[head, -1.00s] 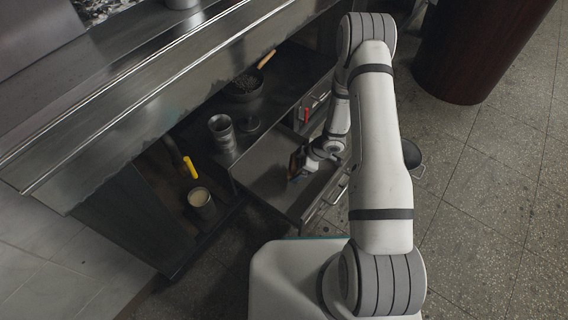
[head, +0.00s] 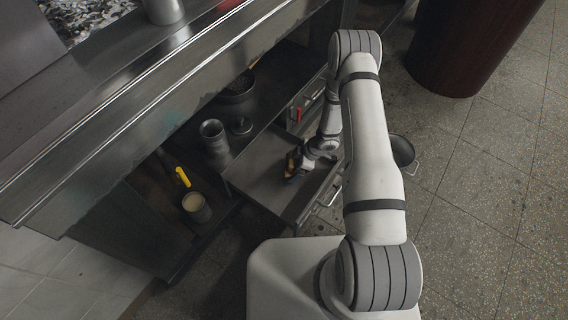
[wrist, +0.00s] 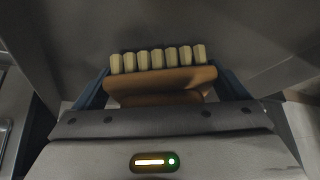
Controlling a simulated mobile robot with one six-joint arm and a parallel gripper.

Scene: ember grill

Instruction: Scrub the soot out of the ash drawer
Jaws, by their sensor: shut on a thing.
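The ash drawer (head: 250,162) is pulled out below the steel counter, an open grey metal box. My gripper (head: 293,165) is inside it, toward its right part. In the wrist view my gripper (wrist: 165,97) is shut on a brush with an orange-brown wooden body (wrist: 160,82) and a row of pale bristle tufts (wrist: 158,58). The tufts point away from the gripper toward grey drawer metal. Whether the bristles touch the drawer floor I cannot tell. Soot is hard to make out on the dark metal.
Metal cups (head: 213,133) and a dark pot (head: 237,97) stand on the shelf behind the drawer. A yellow-handled tool (head: 183,177) and a can (head: 196,207) are in the left compartment. A red-handled thing (head: 298,115) lies in another drawer.

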